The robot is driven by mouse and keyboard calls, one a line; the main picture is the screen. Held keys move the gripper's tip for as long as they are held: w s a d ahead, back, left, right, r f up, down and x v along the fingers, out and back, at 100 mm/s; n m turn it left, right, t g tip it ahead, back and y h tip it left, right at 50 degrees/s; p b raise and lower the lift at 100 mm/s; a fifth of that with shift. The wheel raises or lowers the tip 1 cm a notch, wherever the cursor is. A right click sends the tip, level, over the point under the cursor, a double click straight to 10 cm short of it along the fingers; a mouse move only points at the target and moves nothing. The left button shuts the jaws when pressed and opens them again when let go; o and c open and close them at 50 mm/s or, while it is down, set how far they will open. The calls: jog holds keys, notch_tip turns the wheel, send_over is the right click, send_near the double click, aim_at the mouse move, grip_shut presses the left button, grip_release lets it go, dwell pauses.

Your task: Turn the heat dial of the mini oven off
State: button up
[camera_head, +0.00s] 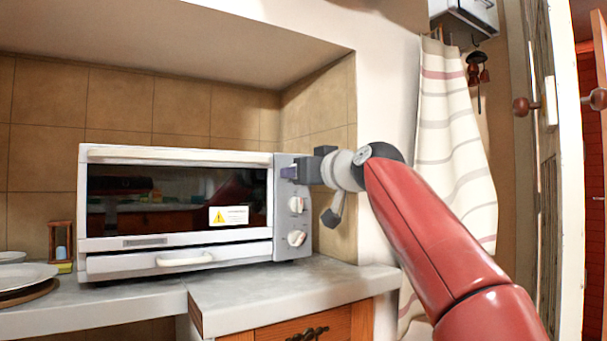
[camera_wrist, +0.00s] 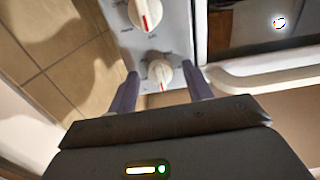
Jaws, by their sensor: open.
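The white mini oven (camera_head: 180,156) stands on the counter with its door shut. Its grey control panel (camera_head: 284,222) is on the right side. Two white dials, the middle one (camera_head: 296,204) and the lower one (camera_head: 297,238), show there; my gripper hides the panel's top part. My gripper (camera_head: 289,172) is at that top part. In the wrist view, its open fingers stand on either side of a white dial (camera_wrist: 159,74) with a red mark, with visible gaps. Another dial (camera_wrist: 145,14) with a red mark is farther off. The dials' labels are too blurred to read.
The grey counter (camera_head: 250,288) has free room before the oven. A tiled wall is close beside the panel. A striped towel (camera_head: 448,140) hangs at the right.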

jog(key=b+v, duration=0.3)
jog(key=v, duration=0.4)
jog(key=shift+s+d, duration=0.2)
jog(key=shift+s, duration=0.15)
jog(key=s+d+f+m+g+h+p, duration=0.2)
jog(key=s+f, duration=0.7)
jog(key=f, duration=0.5)
jog(key=s+d+f+m+g+h+p, duration=0.2)
jog(key=s+d+f, duration=0.5)
jog(key=f, duration=0.8)
jog(key=s+d+f+m+g+h+p, duration=0.3)
jog(key=s+d+f+g+h, duration=0.1)
jog(key=s+f, duration=0.9)
jog(key=shift+d+f+g+h, duration=0.4)
jog(key=shift+f+g+h, duration=0.3)
jog(key=shift+h, duration=0.3)
